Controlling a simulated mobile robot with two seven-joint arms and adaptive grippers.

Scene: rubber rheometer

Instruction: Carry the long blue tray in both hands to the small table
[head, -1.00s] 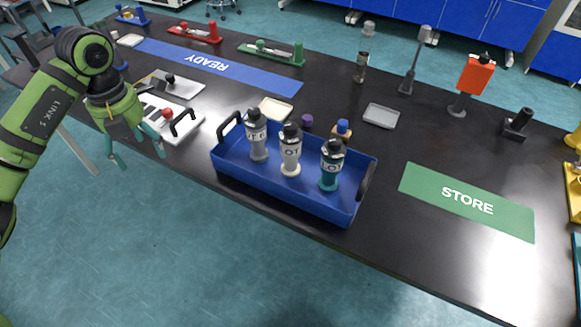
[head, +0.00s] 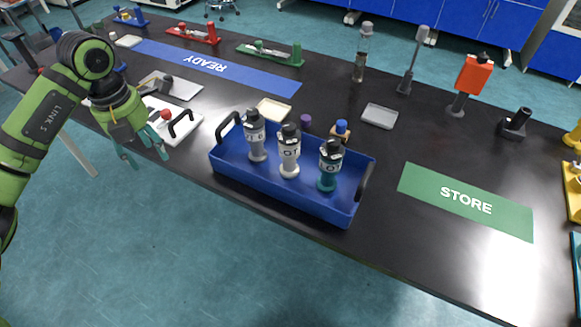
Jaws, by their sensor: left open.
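The long blue tray (head: 283,191) sits on the black table near its front edge, with a dark handle at each end. Three bottle-like canisters stand upright in it: a grey one (head: 256,142), a white one (head: 289,158) and a teal one (head: 328,172). My left gripper (head: 144,157) is open and empty, left of the tray and apart from it, over the table's front edge with its teal fingers pointing down. My right gripper is out of view. No separate small table can be made out for sure.
A white board (head: 183,131) with a dark handle and red knob lies behind my left gripper. A blue READY mat (head: 240,75) runs along the back left. A green STORE mat (head: 420,184) lies right of the tray. Stands and small grey trays (head: 379,116) are behind it.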

